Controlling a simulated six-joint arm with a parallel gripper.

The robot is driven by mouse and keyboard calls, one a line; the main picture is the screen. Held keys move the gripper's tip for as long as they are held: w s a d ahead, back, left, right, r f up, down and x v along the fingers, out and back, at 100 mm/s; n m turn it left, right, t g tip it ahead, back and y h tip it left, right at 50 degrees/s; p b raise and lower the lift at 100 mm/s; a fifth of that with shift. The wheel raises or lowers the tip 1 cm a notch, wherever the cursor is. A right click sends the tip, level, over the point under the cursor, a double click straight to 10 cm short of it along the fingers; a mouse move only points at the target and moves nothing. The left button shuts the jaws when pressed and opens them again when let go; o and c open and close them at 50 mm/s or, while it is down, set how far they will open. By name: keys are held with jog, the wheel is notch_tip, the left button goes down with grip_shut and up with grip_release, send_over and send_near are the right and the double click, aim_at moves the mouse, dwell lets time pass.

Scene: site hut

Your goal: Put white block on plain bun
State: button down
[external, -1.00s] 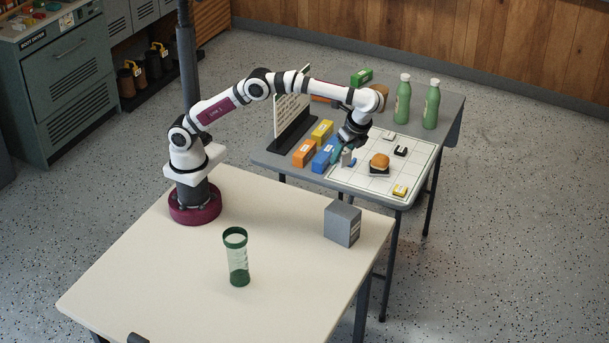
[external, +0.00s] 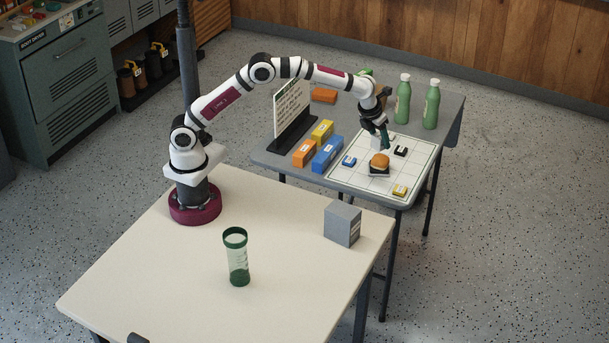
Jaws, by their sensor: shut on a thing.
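The plain bun (external: 379,161) is a small round golden-brown bun on a dark and pale base, on the white gridded board (external: 345,181). My gripper (external: 385,147) points down just above and behind the bun, over the board. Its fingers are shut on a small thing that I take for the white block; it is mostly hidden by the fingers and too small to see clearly. I see a gap between the fingertips and the bun top, but cannot tell its exact size.
Small blue (external: 349,161), black (external: 400,151) and yellow (external: 399,190) pieces lie on the board. Blue (external: 327,155), orange (external: 304,153) and yellow (external: 322,131) boxes stand left, by an upright sign (external: 291,108). Two green bottles (external: 402,100) (external: 431,105) stand behind. The board's front-left squares are clear.

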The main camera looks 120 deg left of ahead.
send_over(381, 156)
notch_tip(381, 156, down, 7)
jog(key=shift+d+f, duration=0.1)
jog(key=shift+f, duration=2.1)
jog(key=shift+c, duration=1.7)
grip_release()
jog(key=shift+f, duration=0.1)
